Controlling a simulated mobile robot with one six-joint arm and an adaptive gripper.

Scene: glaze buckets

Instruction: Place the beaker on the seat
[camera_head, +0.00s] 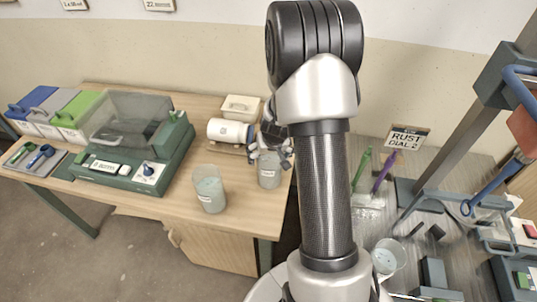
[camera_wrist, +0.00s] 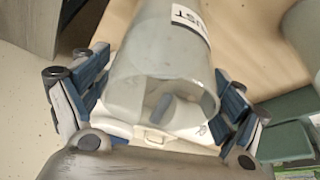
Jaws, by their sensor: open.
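A clear beaker with a grey-white filling and a white label (camera_head: 269,172) stands on the wooden table near its right end. In the wrist view the same beaker (camera_wrist: 150,62) fills the middle, its label partly reading "UST". My gripper (camera_head: 272,146) is at the beaker's upper part. In the wrist view my gripper (camera_wrist: 160,108) is open, with a finger on either side of the beaker; contact cannot be made out. A second similar beaker (camera_head: 209,190) stands to the left on the table. I cannot tell which surface is the seat.
A green machine with a clear lid (camera_head: 130,130) stands at the table's left. On the right, a "RUST DIAL 2" sign (camera_head: 407,138), another beaker (camera_head: 388,257) and a metal stand occupy a grey bench.

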